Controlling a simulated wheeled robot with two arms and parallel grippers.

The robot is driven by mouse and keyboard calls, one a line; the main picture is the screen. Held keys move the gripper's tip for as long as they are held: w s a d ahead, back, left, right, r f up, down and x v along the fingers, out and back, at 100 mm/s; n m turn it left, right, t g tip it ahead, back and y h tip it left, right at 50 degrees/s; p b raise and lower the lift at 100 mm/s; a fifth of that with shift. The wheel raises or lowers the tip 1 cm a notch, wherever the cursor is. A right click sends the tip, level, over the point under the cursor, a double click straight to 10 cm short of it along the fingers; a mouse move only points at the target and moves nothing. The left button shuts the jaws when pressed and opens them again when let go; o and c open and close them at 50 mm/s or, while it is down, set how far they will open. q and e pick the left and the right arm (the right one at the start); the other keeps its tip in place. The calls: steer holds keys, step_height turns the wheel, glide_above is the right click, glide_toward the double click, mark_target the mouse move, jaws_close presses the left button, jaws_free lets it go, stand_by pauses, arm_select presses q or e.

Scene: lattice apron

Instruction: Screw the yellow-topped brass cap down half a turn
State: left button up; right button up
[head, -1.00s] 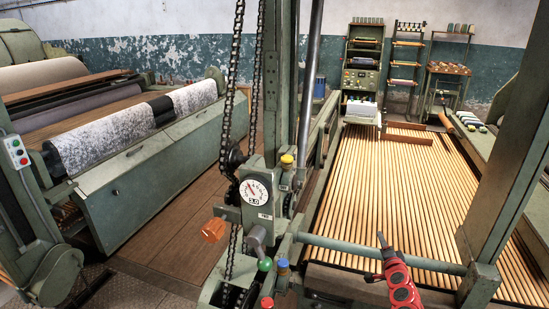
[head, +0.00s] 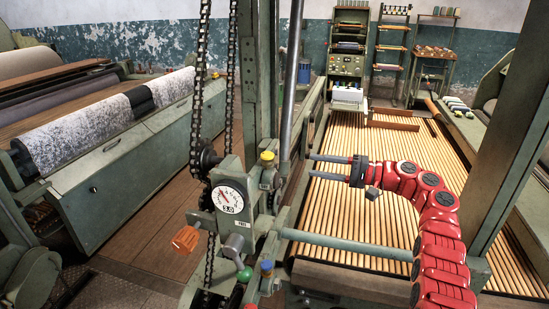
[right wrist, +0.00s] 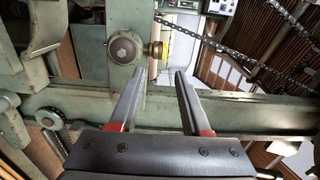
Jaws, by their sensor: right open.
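The yellow-topped brass cap (head: 267,157) sits on top of the green fitting beside the dial. In the right wrist view the cap (right wrist: 158,50) sticks out sideways from a round green boss, its yellow end to the right. My right gripper (head: 310,166) is open and empty. Its two fingers point left towards the cap, a short gap to the right of it. In the right wrist view the cap shows just beyond the open fingertips (right wrist: 160,72), not between the fingers. My left gripper is not in view.
A white dial (head: 228,196) and an orange handle (head: 185,239) stand left of the cap. A hanging chain (head: 197,100) and a steel rod (head: 293,85) are close by. A green crossbar (head: 345,247) runs below my right arm, above the wooden slats (head: 405,150).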

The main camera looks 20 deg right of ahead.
mark_target(268, 158)
steer(key=p+x, duration=0.1)
steer(key=x, duration=1.1)
steer(key=shift+w, duration=0.1)
jaws_close()
